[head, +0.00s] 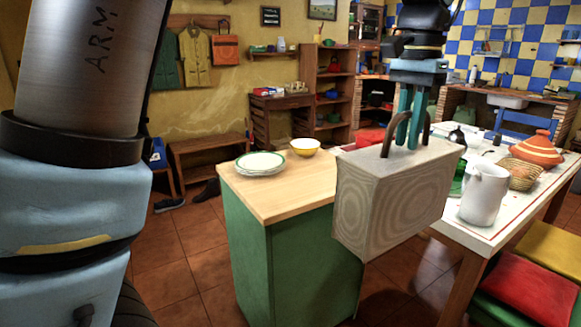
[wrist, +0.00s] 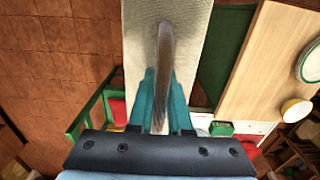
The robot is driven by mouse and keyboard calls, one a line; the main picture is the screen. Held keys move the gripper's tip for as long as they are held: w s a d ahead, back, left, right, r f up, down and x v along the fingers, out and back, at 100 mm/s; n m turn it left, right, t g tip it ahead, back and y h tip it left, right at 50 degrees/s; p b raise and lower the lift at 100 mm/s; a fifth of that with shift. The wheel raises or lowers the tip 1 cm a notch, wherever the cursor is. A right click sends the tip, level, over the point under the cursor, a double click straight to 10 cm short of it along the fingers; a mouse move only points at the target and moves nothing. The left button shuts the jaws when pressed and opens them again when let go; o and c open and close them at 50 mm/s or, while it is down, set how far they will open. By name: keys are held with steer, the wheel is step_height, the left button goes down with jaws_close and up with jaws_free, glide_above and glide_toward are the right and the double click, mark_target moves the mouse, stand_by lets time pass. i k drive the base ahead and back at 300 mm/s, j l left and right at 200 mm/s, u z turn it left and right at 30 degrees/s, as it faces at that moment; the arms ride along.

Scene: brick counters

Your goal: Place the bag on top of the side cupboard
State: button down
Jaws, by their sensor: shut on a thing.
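The bag (head: 390,195) is a pale, box-shaped bag with a ringed pattern and a dark brown handle. My gripper (head: 408,146) is shut on the handle, and the bag hangs upright below it. In the wrist view the teal fingers (wrist: 162,85) pinch the handle, with the bag's pale top (wrist: 190,25) beneath. The side cupboard (head: 265,194) is green with a light wooden top. The bag hides its right end in the head view. In the wrist view the cupboard top (wrist: 262,60) lies to the right of the bag, apart from it.
White plates (head: 260,163) and a yellow bowl (head: 305,147) stand on the cupboard's far part; its near wooden top is bare. A white table (head: 475,211) with a white jug (head: 484,194), basket and orange tagine is at right. Red (head: 528,290) and yellow cushioned seats are in front.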

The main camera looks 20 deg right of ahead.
mark_target(315, 184)
steer(key=i, duration=1.35)
